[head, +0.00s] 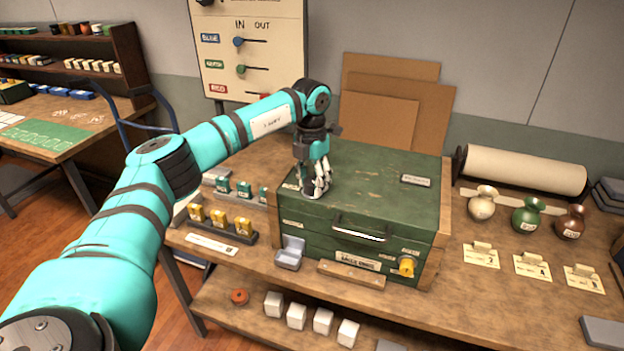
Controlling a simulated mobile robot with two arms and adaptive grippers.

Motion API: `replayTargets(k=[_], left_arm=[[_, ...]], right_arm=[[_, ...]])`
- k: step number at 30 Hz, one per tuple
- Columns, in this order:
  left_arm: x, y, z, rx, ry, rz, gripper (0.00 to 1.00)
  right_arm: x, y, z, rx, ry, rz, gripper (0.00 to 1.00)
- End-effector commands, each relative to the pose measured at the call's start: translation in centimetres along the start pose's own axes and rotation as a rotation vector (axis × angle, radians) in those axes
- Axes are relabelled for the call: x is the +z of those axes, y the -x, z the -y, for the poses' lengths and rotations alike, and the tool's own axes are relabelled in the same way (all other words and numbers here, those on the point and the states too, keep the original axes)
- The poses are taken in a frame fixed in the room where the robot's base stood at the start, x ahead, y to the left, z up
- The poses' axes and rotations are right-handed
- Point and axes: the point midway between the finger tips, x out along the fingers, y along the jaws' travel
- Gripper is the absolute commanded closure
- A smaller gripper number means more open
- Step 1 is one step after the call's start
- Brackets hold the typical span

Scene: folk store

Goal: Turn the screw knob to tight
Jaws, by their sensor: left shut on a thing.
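A green wooden chest (372,205) stands on the workbench, its lid closed. My left gripper (318,192) points down at the front left corner of the chest's lid. Its fingers are shut on a knob there, which they hide almost entirely, so its turn position cannot be read. A small pale label (291,187) lies on the lid just left of the fingers. A yellow knob (407,266) sits on the chest's front at the lower right, apart from the gripper, with small labels near it. My right gripper is not in view.
The chest has a metal front handle (359,231). A small open grey box (289,257) stands before it. Racks of yellow (220,218) and green pieces are at the left. Three vases, including a green one (527,214), and a paper roll (525,170) are at the right.

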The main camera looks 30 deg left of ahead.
Motion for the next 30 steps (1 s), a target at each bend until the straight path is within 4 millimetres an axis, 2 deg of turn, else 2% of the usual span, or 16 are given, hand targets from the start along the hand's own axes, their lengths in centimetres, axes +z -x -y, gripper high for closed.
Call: replayTargets(k=[30], left_arm=[[0.16,0.19,-0.01,0.003,-0.965,-0.013,0.93]], right_arm=[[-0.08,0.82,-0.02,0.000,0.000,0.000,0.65]])
